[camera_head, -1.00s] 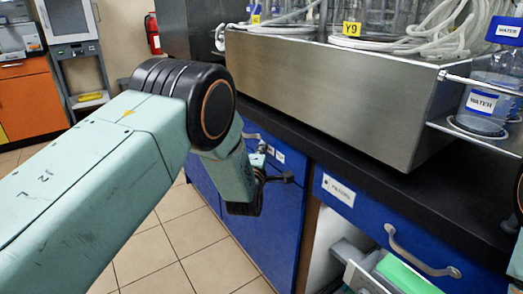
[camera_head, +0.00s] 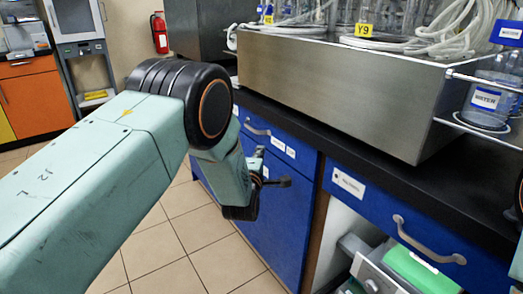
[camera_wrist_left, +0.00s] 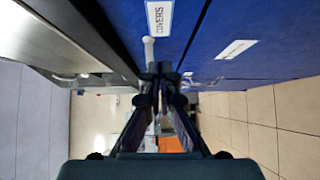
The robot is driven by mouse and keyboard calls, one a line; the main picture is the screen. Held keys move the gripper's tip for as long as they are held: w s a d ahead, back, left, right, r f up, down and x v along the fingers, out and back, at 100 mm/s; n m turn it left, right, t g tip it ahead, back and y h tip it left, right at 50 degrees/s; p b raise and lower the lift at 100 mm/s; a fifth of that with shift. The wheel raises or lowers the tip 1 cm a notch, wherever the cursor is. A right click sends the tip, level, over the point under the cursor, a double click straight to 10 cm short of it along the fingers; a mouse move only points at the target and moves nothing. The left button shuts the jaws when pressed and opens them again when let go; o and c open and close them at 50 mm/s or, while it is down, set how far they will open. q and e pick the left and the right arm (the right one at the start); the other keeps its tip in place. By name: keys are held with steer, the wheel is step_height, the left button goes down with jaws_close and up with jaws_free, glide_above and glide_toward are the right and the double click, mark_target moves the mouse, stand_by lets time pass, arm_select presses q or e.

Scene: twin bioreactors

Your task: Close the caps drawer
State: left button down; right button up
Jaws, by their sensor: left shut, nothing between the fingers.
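My left gripper (camera_head: 272,181) is shut and empty, in front of the blue cabinet front left of the table corner. No label reading CAPS is legible. A blue drawer (camera_head: 380,205) with a grey handle and a blurred label is at the right in the head view. Left of it are a handle (camera_head: 257,130) and small labels on the blue cabinet (camera_head: 268,220).
A dark countertop (camera_head: 440,190) carries a large steel tray (camera_head: 330,95) with glassware and tubing. A water bottle (camera_head: 487,98) stands at the right. Tiled floor (camera_head: 160,250) is free at left.

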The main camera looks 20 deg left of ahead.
arm_select(q)
steer(key=s+d+p, duration=0.1)
steer(key=s+p, duration=0.2)
steer(key=s, duration=0.5)
steer(key=s+f+m+g+h, duration=0.1)
steer(key=s+f+m+g, duration=0.8)
steer(key=s+f+m, duration=0.55)
steer(key=s+a+f+m+g+h+p, duration=0.1)
steer(key=s+m+g+p, duration=0.3)
steer(key=s, duration=2.6)
steer(key=f+g, duration=0.1)
steer(key=g, duration=0.3)
steer(key=shift+s+a+f+g, duration=0.2)
steer(key=shift+s+a+g, duration=0.1)
steer(key=shift+s+g, duration=0.1)
steer(key=shift+m, duration=0.25)
